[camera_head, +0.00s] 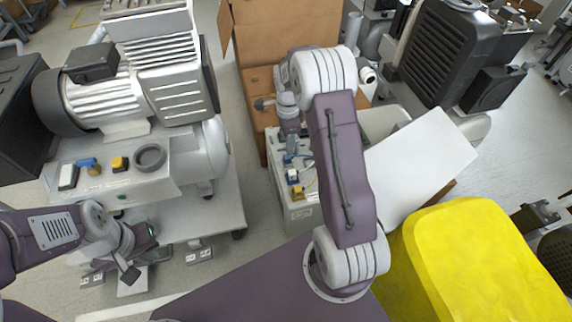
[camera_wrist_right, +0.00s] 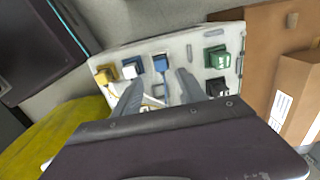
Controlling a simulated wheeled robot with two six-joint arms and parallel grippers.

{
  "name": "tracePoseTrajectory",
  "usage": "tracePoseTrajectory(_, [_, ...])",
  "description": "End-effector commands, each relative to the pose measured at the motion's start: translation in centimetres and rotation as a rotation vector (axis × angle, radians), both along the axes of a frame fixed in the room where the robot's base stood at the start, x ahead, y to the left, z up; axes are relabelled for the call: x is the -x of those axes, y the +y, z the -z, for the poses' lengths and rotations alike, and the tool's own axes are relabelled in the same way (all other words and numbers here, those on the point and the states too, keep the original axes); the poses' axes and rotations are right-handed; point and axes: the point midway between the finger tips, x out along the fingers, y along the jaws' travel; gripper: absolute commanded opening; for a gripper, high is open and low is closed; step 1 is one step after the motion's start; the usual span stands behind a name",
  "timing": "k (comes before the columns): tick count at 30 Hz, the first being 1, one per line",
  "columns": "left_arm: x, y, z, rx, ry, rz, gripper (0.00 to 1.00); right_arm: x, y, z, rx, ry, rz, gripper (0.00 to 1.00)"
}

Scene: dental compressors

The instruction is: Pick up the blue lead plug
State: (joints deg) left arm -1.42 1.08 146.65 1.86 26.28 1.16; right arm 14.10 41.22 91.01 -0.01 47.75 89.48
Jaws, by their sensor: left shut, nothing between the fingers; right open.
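The blue lead plug (camera_wrist_right: 161,64) stands in a row on a pale panel (camera_wrist_right: 195,42), seen in the right wrist view, with a thin lead running down from it. My right gripper (camera_wrist_right: 160,77) is open, its fingers reaching toward the panel on either side of the blue plug's line. Nothing is held, and contact cannot be told. In the head view, the right arm hides part of the panel (camera_head: 300,212). My left gripper (camera_head: 131,272) is shut and empty at the lower left, away from the panel, near the compressor trolley.
Cardboard boxes (camera_wrist_right: 285,50) stand close at right. A yellow cover (camera_head: 480,260) and a compressor (camera_head: 120,95) flank the head view.

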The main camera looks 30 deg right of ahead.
Motion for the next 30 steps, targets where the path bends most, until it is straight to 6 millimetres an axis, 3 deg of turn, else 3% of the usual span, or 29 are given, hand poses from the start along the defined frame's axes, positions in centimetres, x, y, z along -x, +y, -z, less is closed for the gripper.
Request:
tracePoseTrajectory(4, [0.0, 0.0, 2.6, 0.000, 0.000, 0.000, 0.00, 0.0, 0.0, 3.2, 0.000, 0.002, -0.001, 0.49])
tracePoseTrajectory(11, [0.0, 0.0, 3.3, 0.000, 0.001, 0.000, 0.00, 0.0, 0.0, 4.0, 0.000, 0.000, -0.001, 0.49])
tracePoseTrajectory(19, [0.0, 0.0, 7.7, 0.000, 0.001, 0.000, 0.00, -0.1, 0.0, 8.7, 0.000, 0.001, -0.001, 0.49])
tracePoseTrajectory(26, [0.0, 0.0, 7.5, 0.000, 0.001, 0.000, 0.00, -0.1, 0.0, 8.6, 0.000, 0.000, -0.001, 0.49])
tracePoseTrajectory(30, [0.0, 0.0, 7.5, 0.000, 0.001, 0.000, 0.00, -0.1, 0.0, 8.6, 0.000, 0.000, -0.001, 0.16])
